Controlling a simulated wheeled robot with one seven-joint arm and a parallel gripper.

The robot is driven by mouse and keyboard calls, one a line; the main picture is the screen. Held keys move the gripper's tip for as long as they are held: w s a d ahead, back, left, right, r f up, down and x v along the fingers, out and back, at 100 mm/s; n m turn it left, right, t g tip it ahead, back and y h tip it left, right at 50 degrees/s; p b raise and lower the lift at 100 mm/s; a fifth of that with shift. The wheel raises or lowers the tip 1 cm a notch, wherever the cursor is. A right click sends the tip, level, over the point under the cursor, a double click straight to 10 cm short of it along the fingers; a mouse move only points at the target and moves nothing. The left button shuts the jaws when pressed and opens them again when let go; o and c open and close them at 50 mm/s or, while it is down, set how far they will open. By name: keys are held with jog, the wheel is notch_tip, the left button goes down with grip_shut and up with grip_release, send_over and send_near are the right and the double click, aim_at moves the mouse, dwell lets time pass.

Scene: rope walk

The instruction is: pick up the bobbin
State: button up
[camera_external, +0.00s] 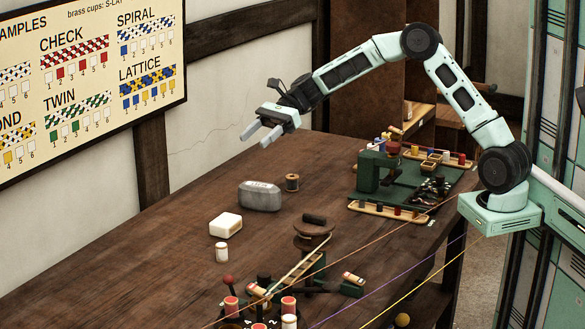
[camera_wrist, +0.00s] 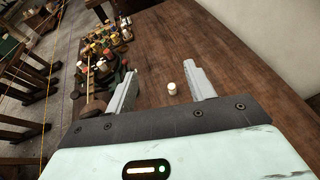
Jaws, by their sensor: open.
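A small white cylinder (camera_external: 222,252) with a brownish top stands nearer the front; a white cylinder (camera_wrist: 172,89) also shows between my fingers in the wrist view. Several red and cream bobbin-like pieces stand at the front rig. I cannot tell which piece the task means.
A grey block (camera_external: 260,196) and a white block (camera_external: 225,225) sit on the table (camera_external: 160,235). A dark rig with levers (camera_external: 290,275) fills the front; a green machine (camera_external: 375,172) with trays stands at right. Coloured cords cross the front right. The table's left part is clear.

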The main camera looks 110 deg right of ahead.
send_near(217, 252)
jog(key=p+x, duration=0.3)
jog(key=x, duration=0.7)
jog(key=shift+w+a, duration=0.1)
jog(key=shift+c, duration=0.3)
jog(key=c, duration=1)
